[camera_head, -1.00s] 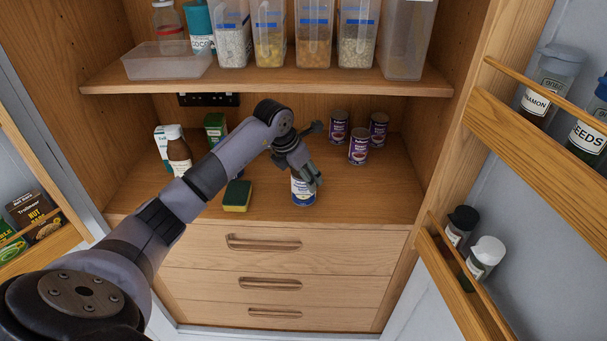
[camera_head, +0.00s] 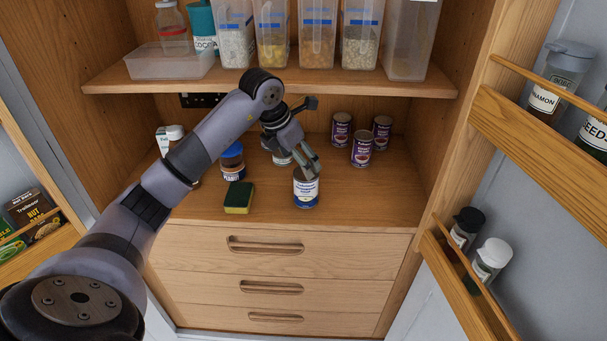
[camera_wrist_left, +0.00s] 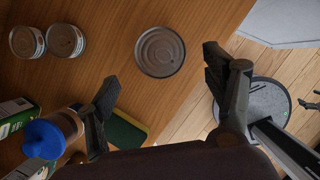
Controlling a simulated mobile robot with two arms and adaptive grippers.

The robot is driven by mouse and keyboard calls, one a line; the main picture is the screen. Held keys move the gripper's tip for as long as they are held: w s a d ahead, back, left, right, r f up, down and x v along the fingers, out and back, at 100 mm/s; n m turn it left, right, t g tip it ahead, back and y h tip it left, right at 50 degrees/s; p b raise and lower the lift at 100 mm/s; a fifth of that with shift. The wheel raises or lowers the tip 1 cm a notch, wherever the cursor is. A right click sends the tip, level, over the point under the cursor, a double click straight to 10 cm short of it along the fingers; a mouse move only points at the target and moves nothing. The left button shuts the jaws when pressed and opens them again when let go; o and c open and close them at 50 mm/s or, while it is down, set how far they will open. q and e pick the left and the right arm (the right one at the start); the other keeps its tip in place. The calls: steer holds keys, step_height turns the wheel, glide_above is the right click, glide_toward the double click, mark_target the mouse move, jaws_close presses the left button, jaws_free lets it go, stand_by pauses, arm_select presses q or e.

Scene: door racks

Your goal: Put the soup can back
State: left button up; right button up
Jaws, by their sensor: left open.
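A can with a white and blue label (camera_head: 306,187), which looks like the soup can, stands upright near the front edge of the cupboard's lower shelf (camera_head: 345,208). Its round metal top (camera_wrist_left: 160,52) shows in the left wrist view. My left gripper (camera_head: 305,158) is just above and behind the can, tilted. In the left wrist view the fingers (camera_wrist_left: 161,65) are spread wide, with the can's top beyond the gap between them and nothing held. My right gripper is in neither view.
Purple-labelled cans (camera_head: 361,150) stand at the back right. A blue-lidded jar (camera_head: 232,162) and a green-yellow sponge (camera_head: 239,197) are left of the can. Partly hidden pale-labelled cans (camera_head: 282,158) stand behind my gripper. The upper shelf (camera_head: 290,83) hangs above my wrist.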

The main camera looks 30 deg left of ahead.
arm_select(q)
steer(key=shift+b+v, duration=0.3)
steer(key=shift+v, duration=2)
